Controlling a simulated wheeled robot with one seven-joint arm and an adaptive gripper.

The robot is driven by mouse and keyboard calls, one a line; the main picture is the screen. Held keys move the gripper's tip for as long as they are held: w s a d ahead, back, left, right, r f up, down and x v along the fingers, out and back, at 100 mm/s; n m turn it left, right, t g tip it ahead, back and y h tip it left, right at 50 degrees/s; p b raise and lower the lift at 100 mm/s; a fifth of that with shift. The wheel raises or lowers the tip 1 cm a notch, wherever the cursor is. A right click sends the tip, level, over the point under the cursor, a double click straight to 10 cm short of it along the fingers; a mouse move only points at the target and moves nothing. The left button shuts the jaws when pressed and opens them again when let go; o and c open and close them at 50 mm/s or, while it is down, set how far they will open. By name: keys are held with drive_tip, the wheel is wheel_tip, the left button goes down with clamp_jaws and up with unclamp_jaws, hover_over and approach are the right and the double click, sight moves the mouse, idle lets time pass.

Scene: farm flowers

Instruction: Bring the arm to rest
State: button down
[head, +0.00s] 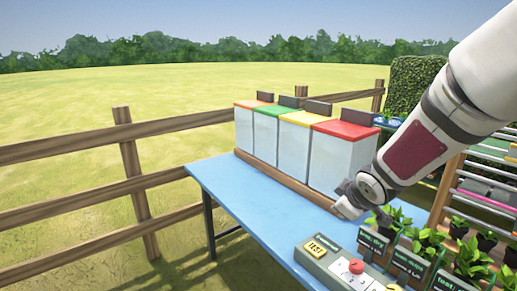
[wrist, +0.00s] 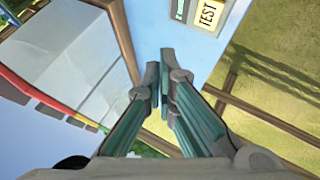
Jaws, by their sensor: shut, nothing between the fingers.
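My arm comes in from the upper right in the head view. My gripper (head: 346,205) is over the blue table (head: 232,189), in front of the red-lidded bin (head: 340,158) and behind the test panel. In the wrist view my gripper (wrist: 160,82) points over the blue table top, with its two fingers close together and nothing held between them. The fingertips appear clear of the table, though the exact height is hard to tell.
Bins with orange, green (head: 278,135), yellow and red lids stand along the table's back. A test panel (head: 322,262) with a red button and several potted plants (head: 470,262) are at the front right. A wooden fence (head: 130,160) runs behind. Grass lies open at left.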

drive_tip(key=s+d+r+m+g+h+p, duration=0.1)
drive_tip(key=s+r+m, duration=0.3)
drive_tip(key=s, duration=0.5)
drive_tip(key=s+r+m+g+h, duration=0.1)
drive_tip(key=s+r+m, duration=0.1)
drive_tip(key=s+r, duration=0.5)
drive_tip(key=s+a+m+g+y+p, duration=0.1)
drive_tip(key=s+a+m+g+y, duration=0.1)
drive_tip(key=s, duration=1.6)
drive_tip(key=shift+s+a+r+m, duration=0.4)
drive_tip(key=shift+a+m, duration=0.1)
drive_tip(key=shift+a, duration=0.55)
drive_tip(key=shift+s, duration=0.15)
